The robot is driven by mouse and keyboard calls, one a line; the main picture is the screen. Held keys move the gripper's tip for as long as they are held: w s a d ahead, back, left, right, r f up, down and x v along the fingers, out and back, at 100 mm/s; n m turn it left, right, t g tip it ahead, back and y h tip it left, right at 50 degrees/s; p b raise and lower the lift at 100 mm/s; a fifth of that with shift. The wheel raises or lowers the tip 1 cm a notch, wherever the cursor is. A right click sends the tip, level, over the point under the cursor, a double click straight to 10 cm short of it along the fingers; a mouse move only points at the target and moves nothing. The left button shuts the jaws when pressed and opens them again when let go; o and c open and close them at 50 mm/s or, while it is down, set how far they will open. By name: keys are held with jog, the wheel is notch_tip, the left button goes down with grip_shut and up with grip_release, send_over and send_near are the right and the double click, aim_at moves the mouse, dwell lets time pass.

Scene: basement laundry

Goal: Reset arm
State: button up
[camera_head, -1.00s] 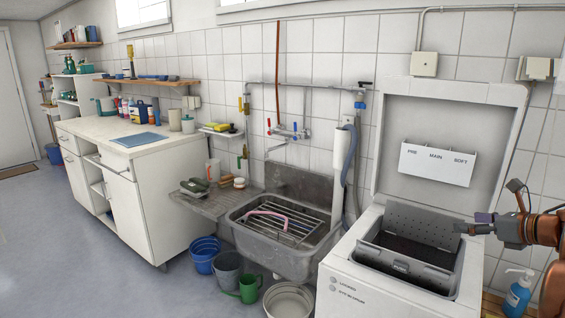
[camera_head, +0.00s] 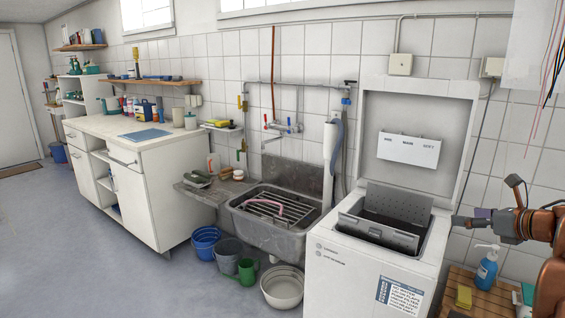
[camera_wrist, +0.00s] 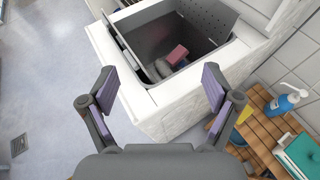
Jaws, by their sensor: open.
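My gripper (camera_head: 478,222) is at the right of the head view, beside the right edge of the open top-loading washer (camera_head: 345,285). In the wrist view my gripper (camera_wrist: 160,92) has its two fingers spread wide with nothing between them. Beyond the fingers is the washer (camera_wrist: 165,115) with its drum opening uncovered. A red thing (camera_wrist: 177,54) and some greyish things lie inside the drum. The washer's lid (camera_head: 412,150) stands raised against the wall.
A slatted wooden stand (camera_head: 488,291) right of the washer holds a blue soap bottle (camera_head: 487,268) and a yellow item (camera_head: 464,296). A sink (camera_head: 270,238) is left of the washer, with buckets (camera_head: 205,243) and a basin (camera_head: 283,288) below. Floor at left is clear.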

jog(key=w+d+r+m+t+h+b, duration=0.1)
jog(key=w+r+m+h, duration=0.25)
jog(key=m, duration=0.35)
jog(key=w+r+m+t+h+b, duration=0.1)
jog(key=w+r+m+h+b, duration=0.1)
jog(key=m+h, duration=0.35)
jog(key=s+a+f+m+g+h+b, duration=0.1)
jog(key=s+a+f+m+g+b, duration=0.1)
jog(key=s+a+f+m+g, duration=0.5)
jog(key=s+a+f+m+g+b, duration=0.25)
jog(key=s+a+f+m, duration=0.35)
jog(key=s+f+m, duration=0.6)
jog(key=s+a+f+m+g+y+b, duration=0.1)
jog(key=s+a+f+m+g+y, duration=0.4)
jog(key=s+a, duration=0.6)
jog(key=s+a+f+m+g+y+b, duration=0.1)
jog(key=s+a+f+m+g, duration=0.2)
jog(key=s+a+f, duration=0.6)
notch_tip(320, 180, up, 27)
jog(key=s+a+p, duration=0.1)
jog(key=s+p, duration=0.2)
jog(key=p, duration=2)
jog(key=shift+a+t+p, duration=0.35)
jog(key=shift+a, duration=0.05)
